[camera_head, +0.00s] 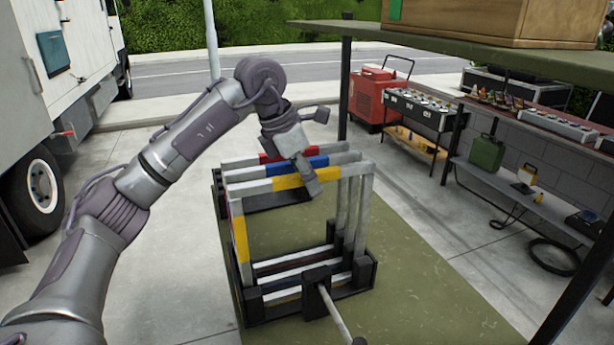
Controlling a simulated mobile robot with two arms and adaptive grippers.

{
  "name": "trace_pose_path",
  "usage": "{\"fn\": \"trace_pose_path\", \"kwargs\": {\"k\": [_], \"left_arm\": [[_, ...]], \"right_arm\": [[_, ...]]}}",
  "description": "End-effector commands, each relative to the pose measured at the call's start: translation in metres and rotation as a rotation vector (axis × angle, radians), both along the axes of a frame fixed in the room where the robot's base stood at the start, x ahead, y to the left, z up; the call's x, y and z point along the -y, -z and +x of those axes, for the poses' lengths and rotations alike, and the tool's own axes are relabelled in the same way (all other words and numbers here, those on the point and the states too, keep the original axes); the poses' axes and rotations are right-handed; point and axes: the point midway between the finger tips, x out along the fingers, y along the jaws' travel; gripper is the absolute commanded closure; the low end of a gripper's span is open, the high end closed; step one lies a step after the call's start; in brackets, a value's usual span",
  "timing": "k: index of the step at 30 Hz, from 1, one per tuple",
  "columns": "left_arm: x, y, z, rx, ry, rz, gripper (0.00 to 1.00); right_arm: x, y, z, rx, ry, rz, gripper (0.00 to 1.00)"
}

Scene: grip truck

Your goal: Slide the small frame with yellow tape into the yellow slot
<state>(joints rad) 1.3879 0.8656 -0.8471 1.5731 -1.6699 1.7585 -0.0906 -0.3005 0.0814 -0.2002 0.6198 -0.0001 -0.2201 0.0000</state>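The frame with yellow tape (287,181) stands upright at the front of a dark rack (318,303) on a green table. Its yellow tape shows on the top bar. A yellow stretch (240,238) also shows on the upright at its left; I cannot tell whether it is tape or a slot mark. My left gripper (308,172) is at the top bar, with one finger across its near side beside the tape. The other finger is hidden, so I cannot tell whether it grips the bar. The slot's inside is hidden. My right gripper is out of view.
Frames with blue tape (318,162) and red tape (273,156) stand close behind. A grey rod (335,315) sticks out in front of the rack. The green table (415,308) is bare at right. A shelf (440,40) on posts overhangs behind.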

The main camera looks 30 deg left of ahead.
Motion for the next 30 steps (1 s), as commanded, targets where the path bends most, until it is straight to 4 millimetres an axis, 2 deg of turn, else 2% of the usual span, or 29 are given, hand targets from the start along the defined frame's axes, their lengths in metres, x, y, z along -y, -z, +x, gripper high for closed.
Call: {"fn": "trace_pose_path", "kwargs": {"k": [7, 11, 22, 27, 30], "left_arm": [[0.000, 0.001, 0.000, -0.003, 0.000, 0.001, 0.53], [-0.003, -0.010, -0.003, -0.001, -0.001, 0.002, 0.53], [-0.022, -0.081, -0.024, 0.003, -0.002, -0.001, 0.53], [-0.028, -0.102, -0.031, 0.000, 0.000, 0.000, 0.53], [-0.030, -0.108, -0.033, 0.000, 0.000, 0.000, 0.53]], "right_arm": [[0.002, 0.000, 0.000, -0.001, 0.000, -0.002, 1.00], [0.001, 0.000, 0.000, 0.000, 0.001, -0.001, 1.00], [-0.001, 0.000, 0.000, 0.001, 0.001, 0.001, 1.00], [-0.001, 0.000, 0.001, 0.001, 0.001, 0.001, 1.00], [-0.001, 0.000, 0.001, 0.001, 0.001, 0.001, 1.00]]}}
